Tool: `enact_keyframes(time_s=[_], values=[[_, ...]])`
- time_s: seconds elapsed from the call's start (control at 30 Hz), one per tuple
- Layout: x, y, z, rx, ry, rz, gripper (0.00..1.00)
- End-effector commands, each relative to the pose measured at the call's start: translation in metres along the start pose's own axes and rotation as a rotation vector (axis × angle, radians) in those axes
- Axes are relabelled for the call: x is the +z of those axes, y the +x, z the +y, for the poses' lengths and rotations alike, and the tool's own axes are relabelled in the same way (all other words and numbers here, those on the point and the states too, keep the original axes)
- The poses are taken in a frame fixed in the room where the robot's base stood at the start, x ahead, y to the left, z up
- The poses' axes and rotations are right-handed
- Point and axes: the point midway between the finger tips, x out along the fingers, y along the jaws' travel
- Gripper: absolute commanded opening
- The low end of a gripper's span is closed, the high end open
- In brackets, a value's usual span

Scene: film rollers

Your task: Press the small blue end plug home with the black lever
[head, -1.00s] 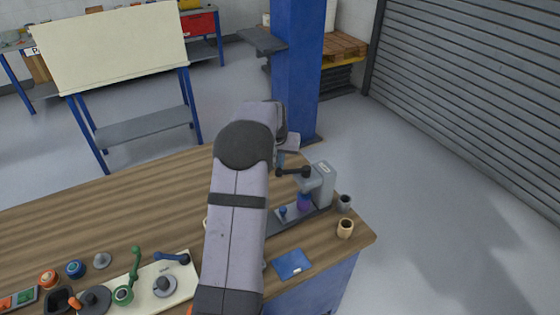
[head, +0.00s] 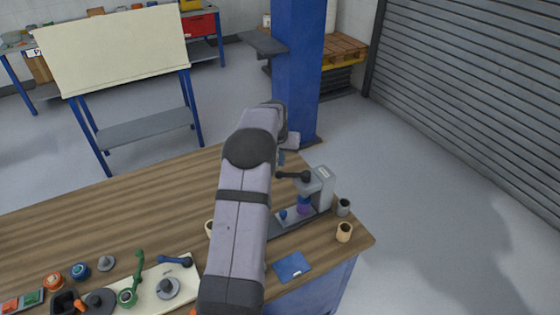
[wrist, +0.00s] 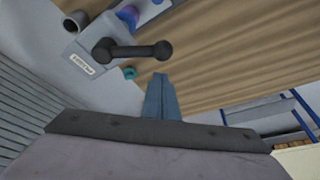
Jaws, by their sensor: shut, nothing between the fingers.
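The grey press (head: 324,188) stands near the right end of the bench. Its black lever (head: 292,175) sticks out to the left, with a round knob; it also shows in the wrist view (wrist: 132,51). Under the press head is a purple and blue piece (head: 303,207), partly seen in the wrist view (wrist: 128,16). A small blue knob-like piece (head: 283,214) stands on the press base to its left. I cannot tell which is the end plug or how deep it sits. My gripper (wrist: 160,78) is shut and empty, beside the lever's knob end and apart from it.
Two cups, one grey (head: 344,207) and one tan (head: 344,231), stand right of the press near the bench edge. A blue flat square (head: 291,266) lies in front. Several knobs and handles lie on a cream board (head: 182,272) at front left. The bench's rear middle is clear.

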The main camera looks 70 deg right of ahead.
Motion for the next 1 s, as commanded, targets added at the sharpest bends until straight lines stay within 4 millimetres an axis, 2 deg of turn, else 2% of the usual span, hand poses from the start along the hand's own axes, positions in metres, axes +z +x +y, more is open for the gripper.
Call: enact_keyframes(time_s=[0.1,0.27,0.7,1.0], values=[[-0.011,-0.002,-0.001,0.0,0.0,0.003,0.0],[-0.009,-0.018,0.0,-0.001,0.0,0.009,0.0],[-0.01,-0.084,0.003,-0.001,0.0,0.011,0.0],[-0.01,-0.1,0.004,-0.001,0.0,0.007,0.0]])
